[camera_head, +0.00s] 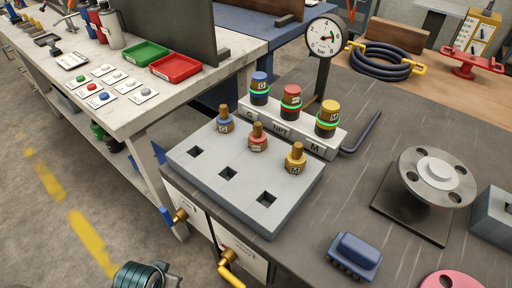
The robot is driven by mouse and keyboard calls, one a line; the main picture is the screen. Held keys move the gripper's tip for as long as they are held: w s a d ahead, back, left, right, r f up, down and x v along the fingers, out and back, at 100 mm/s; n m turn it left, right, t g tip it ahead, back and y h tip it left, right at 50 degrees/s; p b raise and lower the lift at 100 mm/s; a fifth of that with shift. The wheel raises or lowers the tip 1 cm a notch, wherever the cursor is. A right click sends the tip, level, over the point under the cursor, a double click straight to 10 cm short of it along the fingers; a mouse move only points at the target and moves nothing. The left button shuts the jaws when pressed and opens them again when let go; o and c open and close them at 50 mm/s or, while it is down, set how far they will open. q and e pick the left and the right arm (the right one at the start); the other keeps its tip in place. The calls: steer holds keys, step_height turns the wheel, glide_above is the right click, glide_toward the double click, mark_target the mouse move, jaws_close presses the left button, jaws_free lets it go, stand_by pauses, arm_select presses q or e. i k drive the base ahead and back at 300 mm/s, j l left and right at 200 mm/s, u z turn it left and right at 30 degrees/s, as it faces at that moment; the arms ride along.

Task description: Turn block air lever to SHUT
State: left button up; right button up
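Two brass valves with levers stick out from the front side of the dark workbench (400,125). One has a blue lever (167,217), which stands close to upright. The other has a yellow lever (232,276), which slants down to the right near the bottom edge. Pale plates sit behind both valves, but their lettering is too small to read. I cannot tell which lever is the block air one or which position is SHUT. Neither of my grippers is in view.
A grey block (245,185) with square holes and three fittings stands above the valves. Behind it are a rack (290,128) of coloured caps and a gauge (324,37). A flanged spool (437,175) and a blue brush-like object (354,256) are to the right. A coil (140,275) shows at the bottom.

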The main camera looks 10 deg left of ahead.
mark_target(181, 215)
steer(key=k+j+u, duration=0.1)
steer(key=u, duration=0.9)
steer(key=k+j, duration=0.05)
